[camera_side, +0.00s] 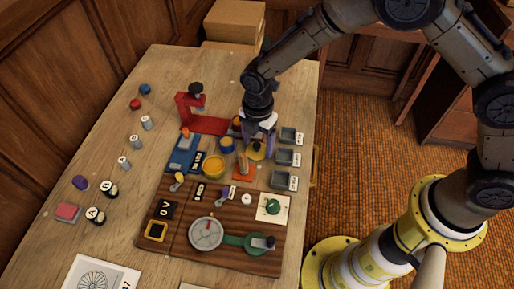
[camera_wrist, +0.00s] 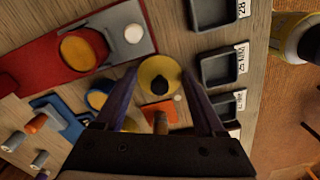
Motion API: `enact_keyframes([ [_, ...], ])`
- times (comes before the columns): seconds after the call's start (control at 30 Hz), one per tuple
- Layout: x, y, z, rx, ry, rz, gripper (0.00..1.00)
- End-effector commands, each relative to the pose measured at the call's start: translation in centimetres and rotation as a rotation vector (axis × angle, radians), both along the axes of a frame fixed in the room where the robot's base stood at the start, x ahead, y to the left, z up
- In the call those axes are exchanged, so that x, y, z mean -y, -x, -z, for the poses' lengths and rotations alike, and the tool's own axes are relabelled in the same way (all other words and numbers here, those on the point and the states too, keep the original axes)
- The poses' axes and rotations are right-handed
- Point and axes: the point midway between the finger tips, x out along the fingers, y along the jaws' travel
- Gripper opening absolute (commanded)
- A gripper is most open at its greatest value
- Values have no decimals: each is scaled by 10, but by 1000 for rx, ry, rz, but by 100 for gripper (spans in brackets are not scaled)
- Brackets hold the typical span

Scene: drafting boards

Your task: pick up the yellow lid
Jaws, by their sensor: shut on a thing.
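The yellow lid (camera_wrist: 147,72) is a round disc with a black knob in its middle. It sits between the two fingers of my gripper (camera_wrist: 160,82) in the wrist view, and the fingers are shut on it at its sides. In the side view the lid (camera_side: 256,155) shows just below my gripper (camera_side: 259,141), close over the right part of the table. Whether it touches the surface beneath is hard to tell.
A red stand (camera_side: 207,124) is at the back left of my gripper. Several small grey trays (camera_side: 284,157) line the table's right side. A yellow pot (camera_side: 213,166) and a wooden board (camera_side: 150,220) lie nearer the front. The left of the table has free room.

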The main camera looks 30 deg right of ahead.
Motion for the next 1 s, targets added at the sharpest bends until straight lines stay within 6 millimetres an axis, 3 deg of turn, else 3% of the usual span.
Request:
enact_keyframes([
  [0.27, 0, 0, -5, 2, -1, 0, 19],
  [0.5, 0, -1, -32, 4, -3, 0, 19],
  [0.8, 26, 46, -96, 5, -3, 0, 19],
  [1.0, 47, 85, -112, 2, -1, 0, 19],
])
